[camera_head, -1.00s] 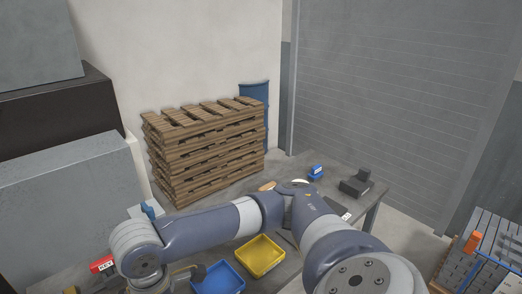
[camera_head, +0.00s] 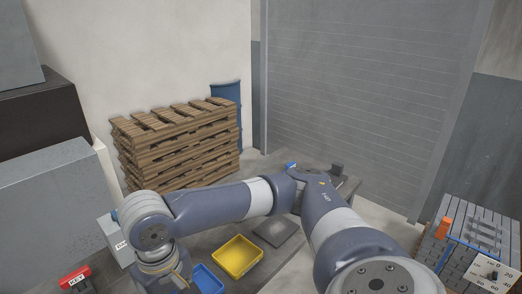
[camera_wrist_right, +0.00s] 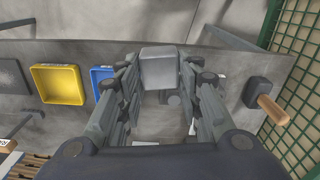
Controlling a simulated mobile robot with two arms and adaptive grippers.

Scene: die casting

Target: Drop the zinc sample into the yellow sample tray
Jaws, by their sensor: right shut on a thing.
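The yellow sample tray (camera_head: 237,257) lies on the grey table in the head view and looks empty. It also shows left of my gripper in the right wrist view (camera_wrist_right: 58,84). My right gripper (camera_wrist_right: 160,75) is shut on a grey block, the zinc sample (camera_wrist_right: 159,68), held between its fingertips. In the wrist view the sample is apart from the yellow tray, with a blue tray (camera_wrist_right: 102,75) between them, partly hidden by a finger. In the head view my right arm crosses the table and its gripper is not visible. My left gripper is not in view.
The blue tray also shows at the head view's lower edge (camera_head: 207,280). A dark grey plate (camera_head: 276,231) lies beside the yellow tray. A wooden-handled mallet (camera_wrist_right: 268,103) and green mesh (camera_wrist_right: 300,110) are at the wrist view's right. Stacked pallets (camera_head: 178,145) stand behind.

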